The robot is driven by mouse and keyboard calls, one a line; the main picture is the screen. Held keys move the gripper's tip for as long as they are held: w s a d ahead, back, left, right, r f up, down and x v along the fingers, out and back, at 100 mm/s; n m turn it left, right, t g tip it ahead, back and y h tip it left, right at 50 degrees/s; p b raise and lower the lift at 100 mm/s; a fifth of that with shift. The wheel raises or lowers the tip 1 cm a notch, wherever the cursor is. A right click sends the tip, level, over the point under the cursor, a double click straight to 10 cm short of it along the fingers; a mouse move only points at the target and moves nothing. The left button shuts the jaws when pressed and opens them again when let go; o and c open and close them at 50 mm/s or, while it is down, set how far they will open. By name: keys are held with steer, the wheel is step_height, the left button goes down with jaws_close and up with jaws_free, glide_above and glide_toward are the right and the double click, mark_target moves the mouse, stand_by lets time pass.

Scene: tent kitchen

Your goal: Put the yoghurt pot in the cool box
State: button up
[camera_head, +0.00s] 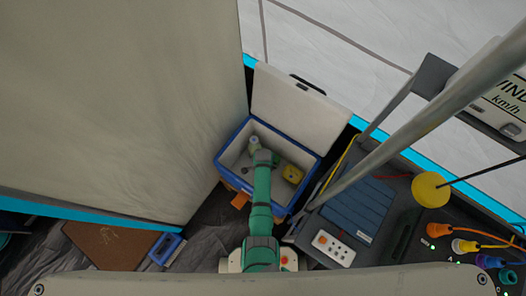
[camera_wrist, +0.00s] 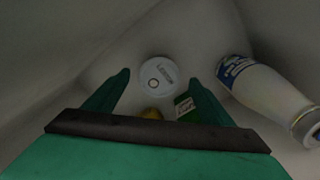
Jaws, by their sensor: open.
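The cool box (camera_head: 232,147) stands open, with a blue rim and white inner walls. My gripper (camera_wrist: 160,78) is inside it, pointing down, with its two green fingers spread apart. In the wrist view a round white top with dark print, seemingly the yoghurt pot (camera_wrist: 158,72), lies in line with the gap between the fingers. It appears to be on the box's floor, and I see no finger touching it. In the head view my arm hides much of the box's inside, and a small pale round thing (camera_head: 254,141) shows at the arm's far end; I cannot tell what it is.
A white bottle with a blue label (camera_wrist: 262,88) lies right of my fingers. A green item (camera_wrist: 186,106) and a yellow item (camera_wrist: 152,113) are close by; yellow also shows in the box (camera_head: 292,173). The raised lid (camera_head: 297,108) stands behind. A tent pole (camera_head: 400,130) crosses right.

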step_height(320, 180, up, 8)
steer(key=shift+r, duration=0.15)
stand_by(0.7)
steer(key=s+d+n+t, duration=0.3)
steer(key=d+n, duration=0.1)
steer(key=s+a+r+n+t, duration=0.1)
steer(key=s+r+n+t, duration=0.3)
steer(key=s+r, duration=0.4)
steer(key=s+a+r+n+t, duration=0.2)
steer(key=s+r+n+t, duration=0.3)
steer(key=r, duration=1.1)
steer(key=s, duration=0.2)
steer(key=shift+s+a+r+n, duration=0.15)
steer(key=shift+s+a+n, duration=0.15)
steer(key=shift+s, duration=0.05)
steer(key=s+r+n+t, duration=0.1)
steer(key=r, duration=0.4)
steer(key=s+a+r+t, duration=0.1)
steer(key=s+r, duration=0.1)
steer(key=r, duration=0.3)
steer(key=s+r+n+t, duration=0.1)
steer(key=r, duration=0.5)
steer(key=shift+s+a+n, duration=0.15)
steer(key=shift+s+n, duration=0.15)
steer(key=shift+s, duration=0.05)
steer(key=shift+c, duration=0.2)
